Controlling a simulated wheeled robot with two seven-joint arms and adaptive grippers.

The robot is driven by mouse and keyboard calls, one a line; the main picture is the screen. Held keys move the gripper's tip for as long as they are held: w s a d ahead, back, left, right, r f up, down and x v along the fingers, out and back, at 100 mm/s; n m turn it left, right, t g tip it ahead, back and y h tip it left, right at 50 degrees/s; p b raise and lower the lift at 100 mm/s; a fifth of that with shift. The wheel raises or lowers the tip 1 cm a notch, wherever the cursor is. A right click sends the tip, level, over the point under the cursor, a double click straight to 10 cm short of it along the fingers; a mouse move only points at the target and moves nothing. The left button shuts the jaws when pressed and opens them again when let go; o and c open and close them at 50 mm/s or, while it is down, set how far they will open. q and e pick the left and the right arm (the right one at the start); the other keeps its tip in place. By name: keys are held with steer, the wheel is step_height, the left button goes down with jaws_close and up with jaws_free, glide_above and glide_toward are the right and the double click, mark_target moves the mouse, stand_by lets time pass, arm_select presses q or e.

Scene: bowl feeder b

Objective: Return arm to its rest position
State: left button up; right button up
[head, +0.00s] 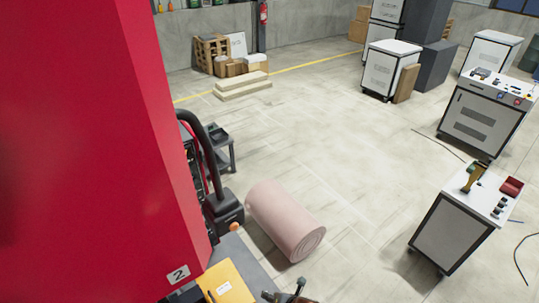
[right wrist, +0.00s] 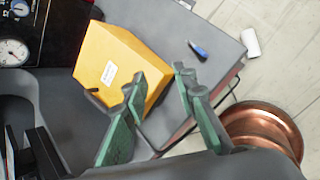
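My right gripper (right wrist: 154,82) shows in the right wrist view with its green-padded fingers spread apart and nothing between them. Beyond the fingertips is a yellow box (right wrist: 112,62) with a white label, on a dark grey surface (right wrist: 185,22). The box appears apart from the fingers, though one finger overlaps its edge in the picture. In the head view a dark gripper part (head: 285,296) shows at the bottom edge, mostly cut off. My left gripper is in neither view.
A large red machine panel (head: 90,130) fills the left of the head view. The yellow box (head: 226,284) sits beside it. A pink roll (head: 285,220) lies on the floor.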

steer(key=s+d+r+m+h, duration=0.1)
steer(key=s+d+r+m, duration=0.1)
steer(key=d+m, duration=0.6)
steer(key=s+d+r+m+h, duration=0.1)
steer(key=s+d+r+m, duration=0.1)
steer(key=d+m, duration=0.65)
steer(key=s+d+f+m+g+h, duration=0.1)
steer(key=s+d+m+h, duration=0.1)
steer(key=s+d+m, duration=0.65)
steer(key=s+d+f+m+g+h, duration=0.1)
steer(key=s+d+f+m+h, duration=0.1)
steer(key=s+d+m, duration=0.65)
step_height(320, 180, down, 37)
steer(key=g+b, duration=0.2)
steer(key=b, duration=0.7)
steer(key=s+f+b, duration=0.4)
steer(key=s+f, duration=0.6)
steer(key=f, duration=0.3)
steer(key=s+f+g+b, duration=0.1)
steer(key=s+f+b, duration=0.4)
steer(key=s+f, duration=0.5)
step_height(320, 180, down, 4)
steer(key=shift+a+f+y, duration=0.2)
steer(key=shift+y, duration=0.2)
